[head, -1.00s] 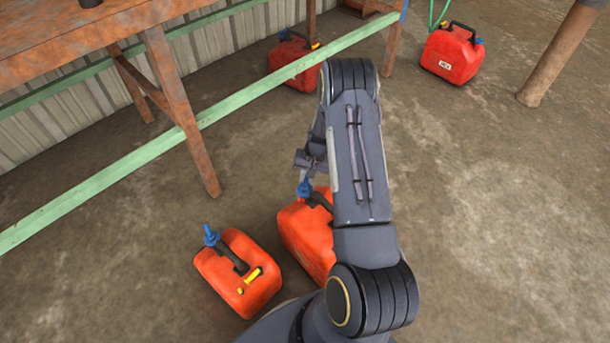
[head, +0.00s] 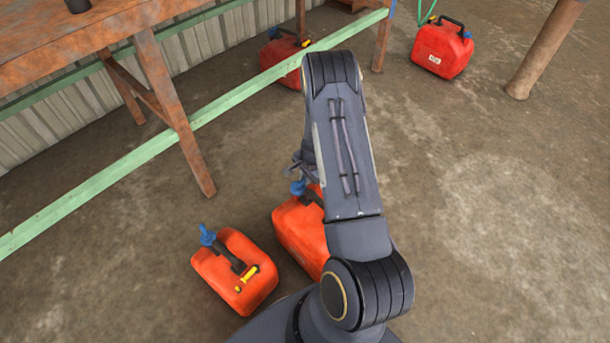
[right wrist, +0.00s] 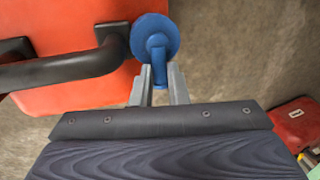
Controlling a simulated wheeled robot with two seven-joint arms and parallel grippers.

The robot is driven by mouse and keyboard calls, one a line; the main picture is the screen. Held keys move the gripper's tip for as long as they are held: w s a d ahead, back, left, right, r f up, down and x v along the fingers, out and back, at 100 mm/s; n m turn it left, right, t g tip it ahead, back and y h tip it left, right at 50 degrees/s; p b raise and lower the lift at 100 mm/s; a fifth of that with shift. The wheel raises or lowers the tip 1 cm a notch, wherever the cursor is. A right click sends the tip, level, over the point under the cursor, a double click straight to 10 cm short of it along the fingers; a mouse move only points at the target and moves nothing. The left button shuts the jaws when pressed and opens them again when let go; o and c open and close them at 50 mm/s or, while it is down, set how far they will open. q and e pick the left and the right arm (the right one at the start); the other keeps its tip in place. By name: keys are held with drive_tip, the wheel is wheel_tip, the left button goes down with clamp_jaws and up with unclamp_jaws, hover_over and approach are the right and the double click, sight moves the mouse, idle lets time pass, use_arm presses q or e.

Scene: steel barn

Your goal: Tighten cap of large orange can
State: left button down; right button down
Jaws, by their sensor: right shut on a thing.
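The large orange can (head: 296,232) stands on the floor, partly hidden behind my right arm in the head view. Its blue cap (head: 298,187) is on its far end. In the right wrist view the can (right wrist: 75,90) shows with its black handle, and the round blue cap (right wrist: 155,32) with a narrow stem is at top centre. My right gripper (right wrist: 159,80) is shut on the blue cap's stem, one finger on each side. In the head view its fingertips are mostly hidden by the arm. My left gripper is not in view.
A smaller orange can (head: 236,275) with a blue cap and yellow spout stands close at left. Red cans stand farther off, one behind the green rail (head: 225,115) and one at upper right (head: 442,50). A rusty table (head: 90,40) is at upper left. Open floor lies right.

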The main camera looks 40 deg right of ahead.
idle(0.4)
drive_tip(key=c, duration=1.4)
unclamp_jaws()
drive_tip(key=shift+r, duration=0.1)
wheel_tip(320, 180, up, 8)
drive_tip(key=s+p, duration=0.1)
drive_tip(key=p, duration=0.2)
drive_tip(key=shift+s+f, duration=0.25)
drive_tip(key=shift+s, duration=0.05)
